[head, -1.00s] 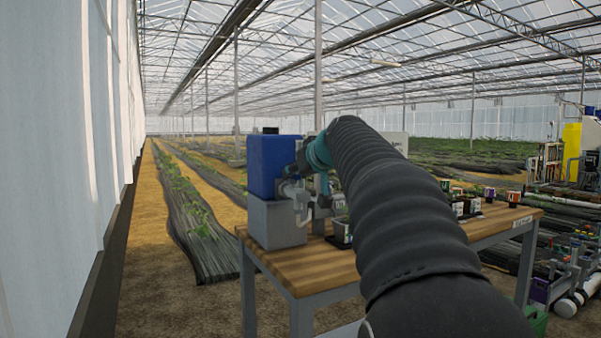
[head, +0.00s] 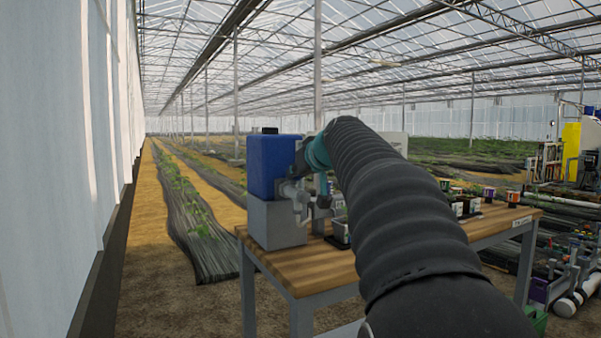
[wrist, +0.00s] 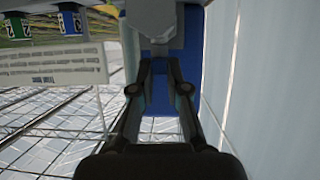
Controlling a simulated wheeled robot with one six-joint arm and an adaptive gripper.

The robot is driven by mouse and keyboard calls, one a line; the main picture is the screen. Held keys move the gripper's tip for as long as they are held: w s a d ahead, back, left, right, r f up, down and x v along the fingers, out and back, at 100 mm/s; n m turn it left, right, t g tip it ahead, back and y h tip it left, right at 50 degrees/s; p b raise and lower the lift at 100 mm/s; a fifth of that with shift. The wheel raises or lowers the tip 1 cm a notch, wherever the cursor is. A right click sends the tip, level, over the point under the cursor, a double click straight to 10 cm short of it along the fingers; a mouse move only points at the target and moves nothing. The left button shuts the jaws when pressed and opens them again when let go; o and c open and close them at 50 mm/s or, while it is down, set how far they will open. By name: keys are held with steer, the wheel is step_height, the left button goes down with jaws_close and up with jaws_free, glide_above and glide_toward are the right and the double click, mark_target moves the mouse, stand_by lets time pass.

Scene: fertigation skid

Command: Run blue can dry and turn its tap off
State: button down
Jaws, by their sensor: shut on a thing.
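The blue can (head: 272,165) stands upright on a grey block (head: 276,224) at the left end of the wooden bench. It has a dark cap on top. A pale grey tap (head: 301,207) sticks out low on its right side, partly behind my arm. My gripper (wrist: 159,62) is at the tap, its fingers shut on the tap's grey part, which also shows in the wrist view (wrist: 155,22). The blue can (wrist: 160,100) fills the gap behind the fingers there. The exact grip is partly hidden, and I cannot see any liquid flowing.
The bench (head: 330,265) has a wooden top and grey legs. Several small labelled pots (head: 468,205) stand on its right part. A white sign board (wrist: 50,65) shows in the wrist view. Plant rows and a pale wall lie to the left.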

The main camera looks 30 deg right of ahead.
steer(key=shift+a+r+m+h+p, duration=0.1)
steer(key=shift+a+m+h+p, duration=0.1)
steer(key=shift+m+h+p, duration=0.4)
steer(key=shift+a+h+p, duration=0.15)
steer(key=shift+h+p, duration=0.35)
steer(key=shift+p, duration=0.05)
steer(key=shift+w+a+m+g+h+p, duration=0.1)
steer(key=shift+m+g+h+p, duration=0.1)
steer(key=shift+m+h, duration=0.3)
steer(key=shift+a+m+g+h+p, duration=0.1)
steer(key=shift+m+h+p, duration=0.1)
steer(key=shift+m+h, duration=0.3)
steer(key=m+g+h+p, duration=0.1)
steer(key=m+g+h, duration=0.2)
steer(key=m+g, duration=0.1)
steer(key=w+a+m+g+h+p, duration=0.1)
steer(key=m+g+h, duration=0.2)
steer(key=m+g, duration=0.1)
steer(key=w+a+m+g+h+p, duration=0.1)
steer(key=m+g+h+p, duration=0.1)
steer(key=m+g+h, duration=0.1)
steer(key=shift+w+m+g, duration=0.25)
steer(key=shift+m+g, duration=0.25)
steer(key=shift+m, duration=0.9)
steer(key=shift+d, duration=0.1)
steer(key=c, duration=1.2)
jaws_free()
steer(key=shift+o, duration=0.2)
